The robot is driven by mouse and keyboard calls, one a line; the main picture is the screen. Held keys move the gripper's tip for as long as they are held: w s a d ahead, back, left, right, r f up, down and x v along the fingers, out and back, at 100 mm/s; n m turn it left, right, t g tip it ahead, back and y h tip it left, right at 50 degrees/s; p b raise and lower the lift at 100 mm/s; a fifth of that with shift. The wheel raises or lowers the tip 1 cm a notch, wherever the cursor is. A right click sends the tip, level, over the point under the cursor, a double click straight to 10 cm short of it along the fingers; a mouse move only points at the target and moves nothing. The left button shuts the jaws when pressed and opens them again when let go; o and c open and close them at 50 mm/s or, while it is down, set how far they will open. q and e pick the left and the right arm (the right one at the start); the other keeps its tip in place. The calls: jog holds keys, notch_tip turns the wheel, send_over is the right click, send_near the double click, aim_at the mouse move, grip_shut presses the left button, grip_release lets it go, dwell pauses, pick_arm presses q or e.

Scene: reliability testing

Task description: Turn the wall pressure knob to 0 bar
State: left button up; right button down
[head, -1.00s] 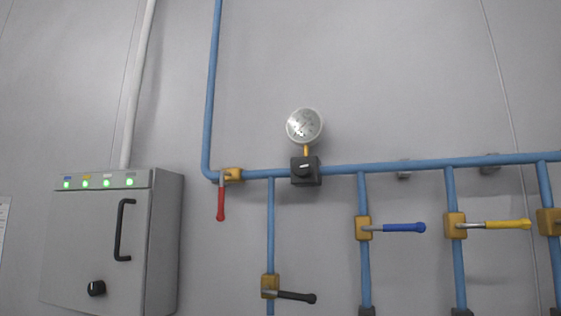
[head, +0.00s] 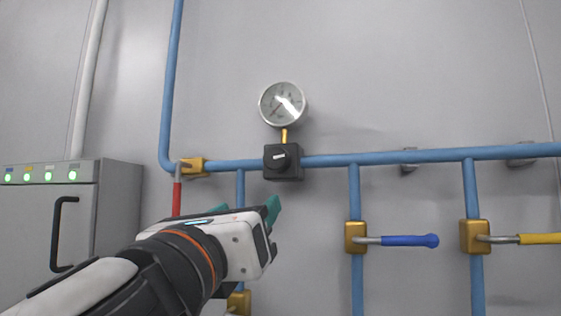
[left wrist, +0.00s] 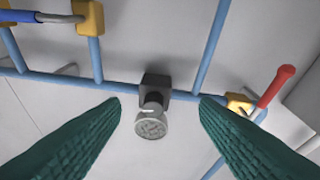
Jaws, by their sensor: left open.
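The pressure knob (head: 281,160) is a small black dial with a white mark, on a black square block (head: 293,172) set in the blue wall pipe. A round gauge (head: 283,104) stands just above it on a short brass stem; its reading is too small to tell. My left gripper (head: 245,209) is open and empty, below and to the left of the knob. In the left wrist view, the black block (left wrist: 157,81) and gauge (left wrist: 150,126) show between the two green fingers, apart from them. My right gripper is in no view.
A red-handled valve (head: 177,198) is partly behind my left gripper. Blue-handled (head: 408,241) and yellow-handled (head: 538,239) valves sit to the right on vertical pipes. A grey control cabinet (head: 118,207) with green lights stands at the left. The wall around the gauge is clear.

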aim_at(275, 163)
pick_arm(q)
jog(key=shift+m+t, duration=0.3)
jog(key=shift+m, duration=0.5)
jog(key=w+d+r+p, duration=0.1)
jog(key=w+r+p, duration=0.1)
jog(key=w+d+r+p, duration=0.1)
jog(key=w+r+p, duration=0.1)
jog(key=w+p, duration=0.1)
jog(key=w+d+r+p, duration=0.1)
jog(key=w+r+p, duration=0.1)
jog(key=r, duration=0.1)
jog(key=shift+w+d, duration=0.1)
jog(key=shift+w, duration=0.25)
jog(key=shift+w+d+p, duration=0.1)
jog(key=shift+w+p, duration=0.35)
jog(key=shift+w, duration=0.05)
jog(key=shift+c, duration=0.6)
jog(key=c, duration=0.9)
